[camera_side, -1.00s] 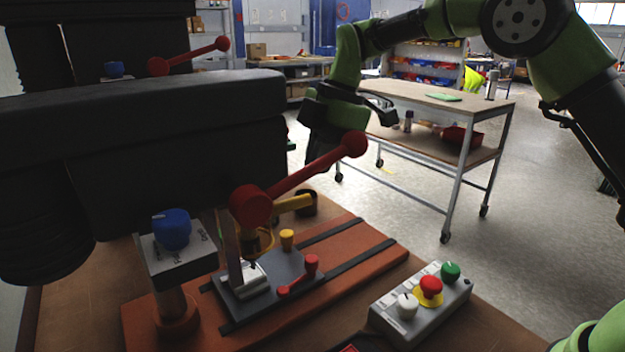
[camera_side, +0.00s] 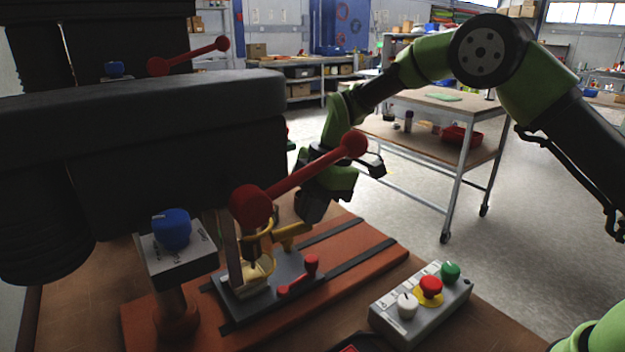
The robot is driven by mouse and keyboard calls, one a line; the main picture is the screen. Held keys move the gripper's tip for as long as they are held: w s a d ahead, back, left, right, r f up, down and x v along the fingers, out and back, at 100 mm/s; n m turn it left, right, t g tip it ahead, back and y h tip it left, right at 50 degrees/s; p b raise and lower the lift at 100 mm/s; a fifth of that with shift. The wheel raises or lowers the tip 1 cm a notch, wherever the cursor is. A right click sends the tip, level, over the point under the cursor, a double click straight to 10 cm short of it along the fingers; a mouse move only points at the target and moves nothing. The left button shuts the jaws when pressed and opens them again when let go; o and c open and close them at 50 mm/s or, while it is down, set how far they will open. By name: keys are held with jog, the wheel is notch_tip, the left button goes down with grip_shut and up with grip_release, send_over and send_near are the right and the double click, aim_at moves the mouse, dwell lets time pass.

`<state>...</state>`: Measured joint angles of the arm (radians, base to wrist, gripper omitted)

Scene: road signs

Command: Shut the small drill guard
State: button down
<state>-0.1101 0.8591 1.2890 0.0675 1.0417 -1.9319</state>
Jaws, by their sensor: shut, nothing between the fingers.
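The small drill guard (camera_side: 258,272) is a yellow-framed piece low around the drill spindle, over the vise on the drill table. Its yellow handle (camera_side: 292,230) sticks out to the right. My gripper (camera_side: 310,209) is shut and empty, pointing down just above and right of the handle, behind the red lever. Whether it touches the handle I cannot tell.
The black drill head (camera_side: 150,130) fills the left, with a red feed lever (camera_side: 305,178) reaching past my gripper. A blue-knobbed box (camera_side: 175,245) stands in front. A button box (camera_side: 420,305) lies to the right. The orange base's right side is clear.

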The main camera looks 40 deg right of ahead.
jog(key=shift+f, duration=0.95)
jog(key=s+d+r, duration=0.2)
jog(key=d, duration=0.4)
jog(key=s+d+r, duration=0.2)
jog(key=s+d, duration=0.1)
jog(key=d, duration=0.3)
jog(key=s+a+r+m+t+h, duration=0.1)
jog(key=s+a+r+m+t, duration=0.25)
jog(key=s+r+m, duration=0.85)
jog(key=s+a+r+m+t, duration=0.2)
jog(key=s+m, duration=0.7)
jog(key=shift+s+a+m, duration=0.15)
jog(key=shift+s+m, duration=0.1)
jog(key=shift+m, duration=0.15)
